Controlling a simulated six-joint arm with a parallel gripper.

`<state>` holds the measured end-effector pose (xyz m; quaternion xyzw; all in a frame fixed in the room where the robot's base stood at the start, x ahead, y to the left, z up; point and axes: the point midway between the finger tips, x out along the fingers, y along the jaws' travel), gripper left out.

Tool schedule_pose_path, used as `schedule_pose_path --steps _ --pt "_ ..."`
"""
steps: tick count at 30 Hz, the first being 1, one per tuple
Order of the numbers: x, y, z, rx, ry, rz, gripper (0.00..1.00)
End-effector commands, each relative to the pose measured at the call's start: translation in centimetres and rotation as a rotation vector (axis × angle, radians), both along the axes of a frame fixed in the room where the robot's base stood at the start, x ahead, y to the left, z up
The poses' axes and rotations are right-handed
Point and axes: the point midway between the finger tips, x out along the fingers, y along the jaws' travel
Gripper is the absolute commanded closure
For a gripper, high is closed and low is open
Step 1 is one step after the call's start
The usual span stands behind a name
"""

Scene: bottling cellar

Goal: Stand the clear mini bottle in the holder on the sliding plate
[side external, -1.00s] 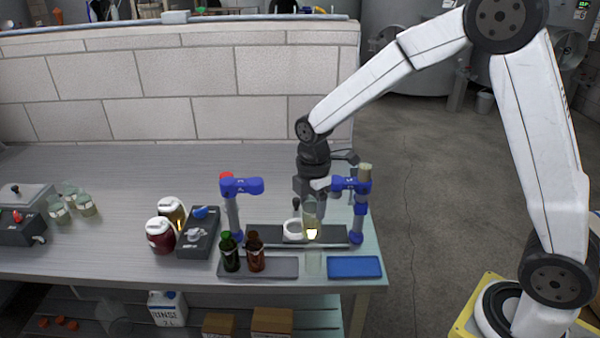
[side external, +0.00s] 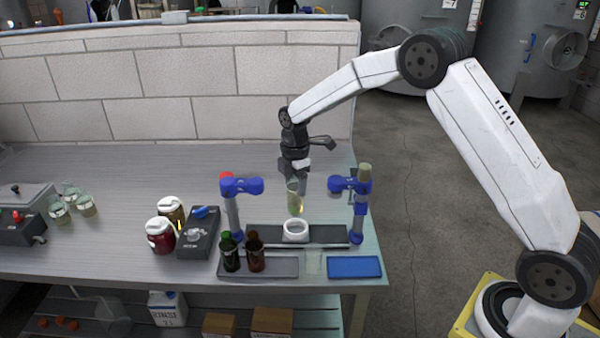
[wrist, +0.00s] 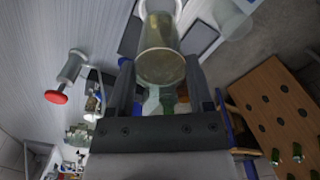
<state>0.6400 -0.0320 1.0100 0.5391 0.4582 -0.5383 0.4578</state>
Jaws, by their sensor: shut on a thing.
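My gripper (side external: 294,179) is shut on the clear mini bottle (side external: 295,202), which has a pale yellowish tint and hangs roughly upright below the jaws. In the wrist view the bottle (wrist: 161,55) sits between the two fingers. The holder is a white ring (side external: 296,229) on the dark sliding plate (side external: 328,234). In the side view the bottle's lower end shows just above the ring, apart from it; whether it is directly over the ring or behind it I cannot tell. The ring shows partly beyond the bottle in the wrist view.
Blue-clamped posts stand at the plate's left (side external: 233,214) and right (side external: 359,211) ends. In front are a grey tray (side external: 285,268) with a green bottle (side external: 229,252) and a brown bottle (side external: 255,252), and a blue mat (side external: 354,267). A dark box (side external: 198,237) and jars stand left.

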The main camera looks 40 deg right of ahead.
Motion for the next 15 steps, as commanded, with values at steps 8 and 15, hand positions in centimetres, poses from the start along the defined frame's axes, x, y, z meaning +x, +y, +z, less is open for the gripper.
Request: schedule_pose_path --steps 8,15 --pt "0.0 0.0 -0.7 0.000 0.000 0.000 1.00" --pt "0.0 0.1 -2.2 0.000 0.000 0.000 1.00"
